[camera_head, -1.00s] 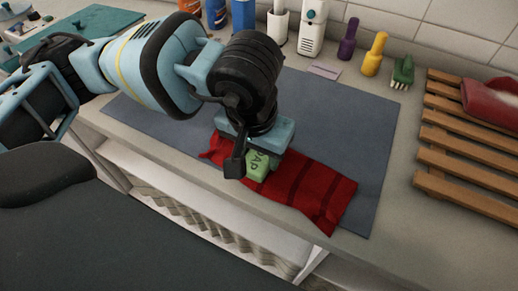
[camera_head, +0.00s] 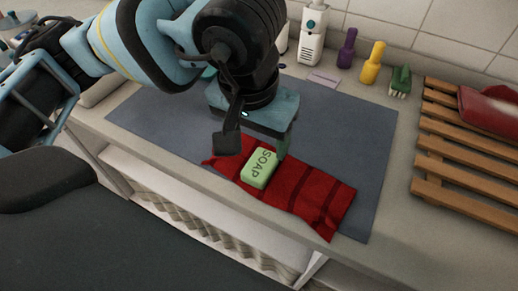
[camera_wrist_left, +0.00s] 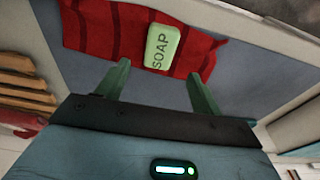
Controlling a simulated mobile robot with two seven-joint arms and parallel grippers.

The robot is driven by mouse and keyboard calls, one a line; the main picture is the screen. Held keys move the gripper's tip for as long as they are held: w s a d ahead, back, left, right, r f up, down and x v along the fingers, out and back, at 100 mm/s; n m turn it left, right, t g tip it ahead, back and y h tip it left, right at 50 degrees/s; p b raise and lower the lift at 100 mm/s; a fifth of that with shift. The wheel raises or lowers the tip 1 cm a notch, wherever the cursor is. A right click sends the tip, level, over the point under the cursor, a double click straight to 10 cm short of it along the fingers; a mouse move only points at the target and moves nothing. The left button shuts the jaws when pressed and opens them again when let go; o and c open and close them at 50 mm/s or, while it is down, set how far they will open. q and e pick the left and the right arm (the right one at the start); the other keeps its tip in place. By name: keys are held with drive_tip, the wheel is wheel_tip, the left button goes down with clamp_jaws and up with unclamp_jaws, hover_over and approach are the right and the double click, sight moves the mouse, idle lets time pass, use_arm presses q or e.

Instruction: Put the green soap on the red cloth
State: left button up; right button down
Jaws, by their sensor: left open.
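The green soap (camera_head: 259,168), marked SOAP, lies on the red cloth (camera_head: 315,195), toward the cloth's left part. In the left wrist view the soap (camera_wrist_left: 162,47) rests on the cloth (camera_wrist_left: 100,27), beyond the fingertips. My left gripper (camera_wrist_left: 158,80) is open, with its two green fingers apart and nothing between them. In the head view my left gripper (camera_head: 256,150) is above and just behind the soap, clear of it. One finger is partly hidden by the wrist. My right gripper is not in view.
The cloth lies on a blue-grey mat (camera_head: 345,130) on the counter. A wooden slatted rack (camera_head: 465,150) holding a red item (camera_head: 490,108) stands at right. Purple (camera_head: 347,48) and yellow (camera_head: 373,65) bottles, a green brush (camera_head: 400,80) and a white dispenser (camera_head: 312,35) line the back.

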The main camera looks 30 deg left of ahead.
use_arm(q)
drive_tip(key=shift+s+r, duration=0.2)
drive_tip(key=shift+r, duration=1.15)
drive_tip(key=shift+s+r, duration=0.2)
drive_tip(key=shift+r, duration=1.15)
